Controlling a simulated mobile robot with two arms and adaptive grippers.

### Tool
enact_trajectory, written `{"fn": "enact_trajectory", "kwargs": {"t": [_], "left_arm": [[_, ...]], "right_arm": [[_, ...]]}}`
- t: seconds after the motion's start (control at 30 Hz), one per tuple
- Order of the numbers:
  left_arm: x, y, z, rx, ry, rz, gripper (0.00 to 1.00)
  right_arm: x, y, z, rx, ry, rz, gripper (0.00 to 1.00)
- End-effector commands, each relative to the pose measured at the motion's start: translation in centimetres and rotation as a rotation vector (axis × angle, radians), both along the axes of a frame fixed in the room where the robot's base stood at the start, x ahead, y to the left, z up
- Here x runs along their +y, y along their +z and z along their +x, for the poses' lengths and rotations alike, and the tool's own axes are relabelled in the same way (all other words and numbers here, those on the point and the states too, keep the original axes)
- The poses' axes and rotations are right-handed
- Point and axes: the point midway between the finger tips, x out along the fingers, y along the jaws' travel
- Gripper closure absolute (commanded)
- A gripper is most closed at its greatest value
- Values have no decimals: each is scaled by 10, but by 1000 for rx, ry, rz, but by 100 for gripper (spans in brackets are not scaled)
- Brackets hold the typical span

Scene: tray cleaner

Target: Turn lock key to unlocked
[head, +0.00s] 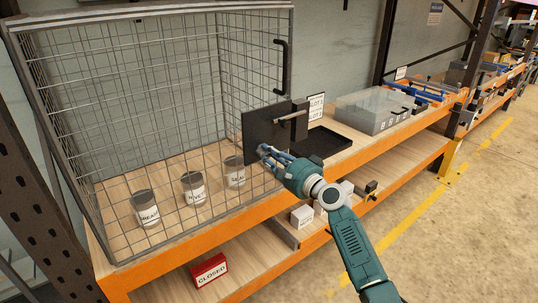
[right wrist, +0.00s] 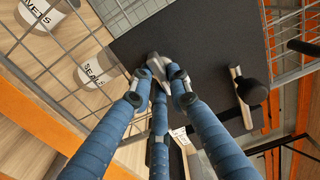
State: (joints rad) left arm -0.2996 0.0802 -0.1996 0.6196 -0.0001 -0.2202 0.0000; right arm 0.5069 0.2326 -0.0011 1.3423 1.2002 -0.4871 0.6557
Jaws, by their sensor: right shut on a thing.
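A dark lock plate (head: 257,128) is mounted at the front right corner of a wire mesh cage (head: 88,120). It also shows in the right wrist view (right wrist: 205,40). My right gripper (head: 266,152) is at the plate's lower front. Its blue fingers close around a small grey metal key (right wrist: 157,66) against the plate. The key is mostly hidden by the fingers, and I cannot read its lock position. A metal bar with a black end (right wrist: 252,90) is on the plate's right side. My left gripper is not in view.
Labelled cans (head: 194,188) stand inside the cage. A black tray (head: 318,143) and a clear organizer box (head: 375,110) are on the bench to the right. A red "CLOSED" sign (head: 209,271) and a white box (head: 302,216) are on the lower shelf. The floor at right is clear.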

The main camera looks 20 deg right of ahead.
Motion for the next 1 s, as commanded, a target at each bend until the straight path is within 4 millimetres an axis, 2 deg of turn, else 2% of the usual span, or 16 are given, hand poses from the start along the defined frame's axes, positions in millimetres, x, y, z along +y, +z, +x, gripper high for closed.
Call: {"fn": "enact_trajectory", "kwargs": {"t": [0.13,0.17,0.23,0.53,0.67,1.0], "left_arm": [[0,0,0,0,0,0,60],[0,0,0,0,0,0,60],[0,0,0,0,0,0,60],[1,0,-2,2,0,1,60],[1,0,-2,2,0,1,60],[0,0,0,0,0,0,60]], "right_arm": [[0,-1,0,1,0,4,100],[0,-1,0,1,0,4,77],[0,-1,0,1,0,4,64],[0,0,-1,0,0,1,64],[-4,-2,-10,1,-1,0,64],[-27,-2,-75,2,-1,-2,64]]}}
